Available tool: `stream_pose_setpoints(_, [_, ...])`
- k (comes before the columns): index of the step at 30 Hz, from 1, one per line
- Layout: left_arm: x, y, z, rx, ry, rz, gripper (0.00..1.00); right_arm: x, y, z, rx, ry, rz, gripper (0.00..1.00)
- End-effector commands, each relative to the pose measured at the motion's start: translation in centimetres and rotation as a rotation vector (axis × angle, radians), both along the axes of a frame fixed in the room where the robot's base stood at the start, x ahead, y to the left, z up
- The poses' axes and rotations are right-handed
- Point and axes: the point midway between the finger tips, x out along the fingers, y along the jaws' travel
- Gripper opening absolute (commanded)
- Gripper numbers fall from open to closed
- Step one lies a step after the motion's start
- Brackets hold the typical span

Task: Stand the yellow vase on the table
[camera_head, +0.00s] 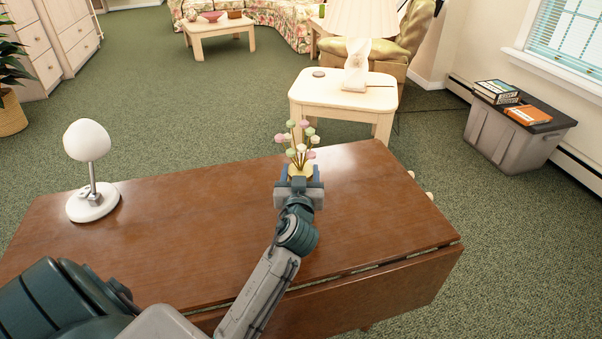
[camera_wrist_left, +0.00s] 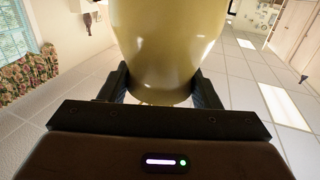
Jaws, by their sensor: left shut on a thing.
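The yellow vase (camera_head: 301,170) is mostly hidden behind my left gripper (camera_head: 300,175) in the head view. Pink, white and green flower balls (camera_head: 297,140) stick up from it, so it looks roughly upright. My left gripper is shut on the vase; in the left wrist view the vase (camera_wrist_left: 168,45) sits between the two dark fingers (camera_wrist_left: 163,92). It is over the far right part of the brown wooden table (camera_head: 190,230). I cannot tell whether its base touches the tabletop. My right gripper is not in view.
A white lamp (camera_head: 88,150) stands on the table's left part. The tabletop between lamp and gripper is clear. Beyond the far edge is a pale side table (camera_head: 335,98) with a lamp (camera_head: 357,50). A grey bin (camera_head: 508,138) with books stands at right.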

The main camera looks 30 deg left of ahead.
Motion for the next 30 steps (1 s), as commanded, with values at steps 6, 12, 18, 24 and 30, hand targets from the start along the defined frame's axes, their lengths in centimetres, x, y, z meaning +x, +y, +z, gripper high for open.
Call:
stream_pose_setpoints(6, [0.0, 0.0, 0.0, 0.000, 0.000, 0.000, 0.79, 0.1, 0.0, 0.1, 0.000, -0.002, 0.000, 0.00])
stream_pose_setpoints(12, [0.0, 0.0, 0.0, 0.000, 0.000, 0.000, 0.79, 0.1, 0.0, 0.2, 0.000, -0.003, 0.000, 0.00])
stream_pose_setpoints(18, [-1.2, -0.8, -0.1, -0.004, 0.000, -0.001, 0.79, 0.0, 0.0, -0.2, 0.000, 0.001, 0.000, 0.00])
stream_pose_setpoints(24, [-5.0, -3.1, -0.2, -0.007, 0.002, 0.000, 0.79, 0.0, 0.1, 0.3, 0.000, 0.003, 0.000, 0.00])
stream_pose_setpoints(30, [-8.1, -5.0, -0.1, -0.005, 0.001, 0.002, 0.79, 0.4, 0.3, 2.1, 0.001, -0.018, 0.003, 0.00])
